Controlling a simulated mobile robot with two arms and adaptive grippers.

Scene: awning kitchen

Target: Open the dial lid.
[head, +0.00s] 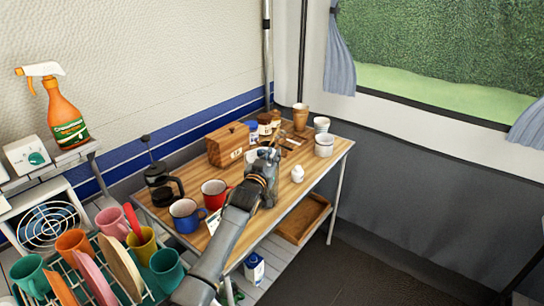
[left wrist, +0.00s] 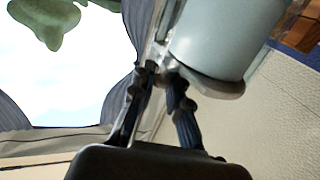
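No dial lid shows clearly. A white box with a round teal knob (head: 37,158) stands at the left edge of the head view; I cannot tell whether it is the dial. My left gripper (head: 270,154) is over the wooden table (head: 246,238), far from this box. In the left wrist view, its two dark fingers (left wrist: 160,75) come close together at the tips beside a pale grey-blue cylinder (left wrist: 222,35). A shiny piece lies by the tips; whether they hold it is unclear. My right gripper is not in view.
A wooden box (head: 228,144), a French press (head: 162,185), a blue mug (head: 186,216) and a red mug (head: 213,193) stand left of the left gripper. White cups (head: 324,145) stand to its right. A spray bottle (head: 62,118) and dish rack are at left.

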